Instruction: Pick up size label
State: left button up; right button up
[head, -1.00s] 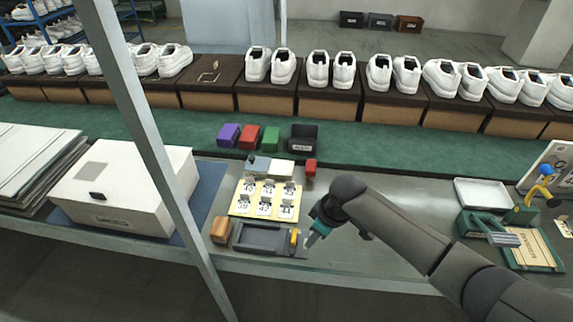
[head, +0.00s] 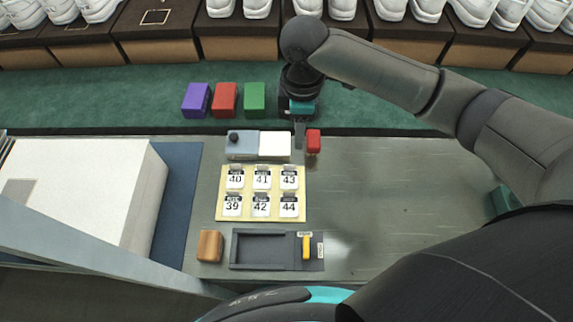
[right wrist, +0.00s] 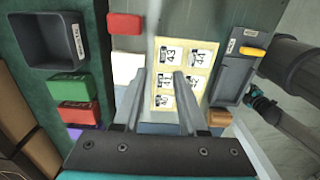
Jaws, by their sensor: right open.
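Several white size labels with black tops stand in two rows on a pale yellow board (head: 219,211). The back row reads 40 (head: 235,178), 41 (head: 262,178) and 43 (head: 289,178); the front row reads 39 (head: 232,206), 42 (head: 260,206) and 44 (head: 288,206). My right gripper (head: 299,134) is open, pointing down near the back of the board, beside a red block. In the right wrist view its spread fingers (right wrist: 165,78) overlap the board and partly hide labels; nothing is held. My left gripper is not identifiable.
Behind the board are a grey-and-white block (head: 274,145) and the red block (head: 313,141). In front are a dark tray (head: 262,249) with a yellow handle and a brown block (head: 210,246). A white box (head: 90,190) stands left.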

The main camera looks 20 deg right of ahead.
jog(key=b, duration=0.2)
send_near(295, 170)
jog(key=shift+s+d+f, duration=0.1)
jog(key=shift+s+d, duration=0.05)
jog(key=shift+s, duration=0.05)
jog(key=shift+w+a+f+b, duration=0.1)
jog(key=shift+f+b, duration=0.4)
jog(key=shift+f, duration=1.1)
jog(key=shift+w+a+f+b, duration=0.1)
jog(key=shift+f+b, duration=0.35)
jog(key=shift+f, duration=1.1)
pick_arm(q)
jog(key=f, duration=0.4)
jog(key=shift+s+a+f, duration=0.1)
jog(key=shift+a, duration=0.2)
pick_arm(e)
grip_shut()
